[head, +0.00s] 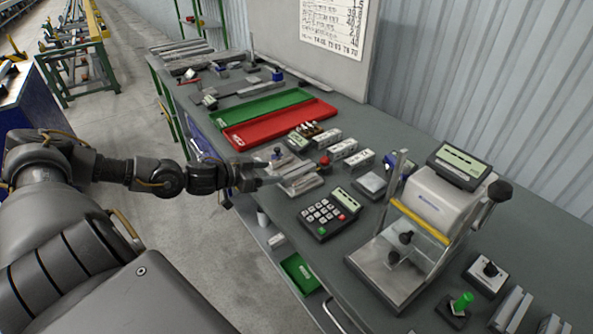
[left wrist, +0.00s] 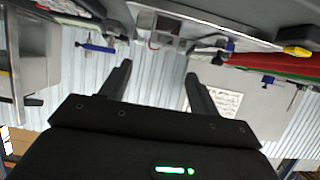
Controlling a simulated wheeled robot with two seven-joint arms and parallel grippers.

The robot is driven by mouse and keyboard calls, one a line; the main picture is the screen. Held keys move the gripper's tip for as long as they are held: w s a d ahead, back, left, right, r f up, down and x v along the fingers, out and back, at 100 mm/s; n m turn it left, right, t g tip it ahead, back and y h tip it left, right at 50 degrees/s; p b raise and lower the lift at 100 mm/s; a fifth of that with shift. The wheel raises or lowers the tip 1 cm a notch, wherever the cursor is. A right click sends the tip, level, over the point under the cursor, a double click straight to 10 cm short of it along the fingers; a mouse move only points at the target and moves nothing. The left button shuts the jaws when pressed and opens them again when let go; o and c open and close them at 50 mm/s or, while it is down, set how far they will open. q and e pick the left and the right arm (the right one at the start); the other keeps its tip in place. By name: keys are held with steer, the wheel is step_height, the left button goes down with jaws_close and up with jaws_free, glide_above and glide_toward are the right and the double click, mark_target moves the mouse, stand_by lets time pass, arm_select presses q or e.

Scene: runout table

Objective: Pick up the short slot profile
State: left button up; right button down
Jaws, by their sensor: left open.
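My left gripper (head: 281,174) is open over the near edge of the workbench. Its fingertips are at a pale grey ridged metal piece (head: 304,183), which they partly hide. I cannot tell whether this piece is the short slot profile or a fixture, nor whether the fingers touch it. In the left wrist view my two black fingers (left wrist: 158,84) stand apart, with no held thing visible between them. Light grey slotted lengths (head: 511,309) lie at the bottom right of the head view. My right gripper is not in view.
A keypad box (head: 327,212) and a bench press-like device (head: 425,215) stand right of my gripper. A red tray (head: 280,124) and a green tray (head: 262,107) lie beyond it. White boxes (head: 343,149) and small tools crowd the bench (head: 367,115) nearby.

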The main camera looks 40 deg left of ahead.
mark_target(288, 171)
arm_select(q)
steer(key=shift+w+f, duration=0.3)
steer(key=shift+w, duration=0.25)
steer(key=shift+w+f, duration=0.25)
steer(key=shift+w, duration=0.3)
steer(key=shift+w+d+f+p, duration=0.25)
steer(key=shift+w+d+p, duration=0.1)
steer(key=shift+w, duration=0.1)
steer(key=shift+w+d, duration=0.15)
steer(key=shift+w, duration=0.1)
steer(key=p+x, duration=0.1)
steer(key=x, duration=0.2)
steer(key=shift+w+f+p, duration=0.1)
steer(key=shift+f+p, duration=0.1)
steer(key=shift+p, duration=0.2)
steer(key=shift+w+d+f, duration=0.1)
steer(key=shift+w+f, duration=0.25)
steer(key=shift+w, duration=0.1)
steer(key=shift+s, duration=0.1)
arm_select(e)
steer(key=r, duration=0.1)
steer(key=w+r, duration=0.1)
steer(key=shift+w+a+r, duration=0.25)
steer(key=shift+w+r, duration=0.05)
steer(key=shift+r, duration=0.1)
arm_select(q)
steer(key=c, duration=1.2)
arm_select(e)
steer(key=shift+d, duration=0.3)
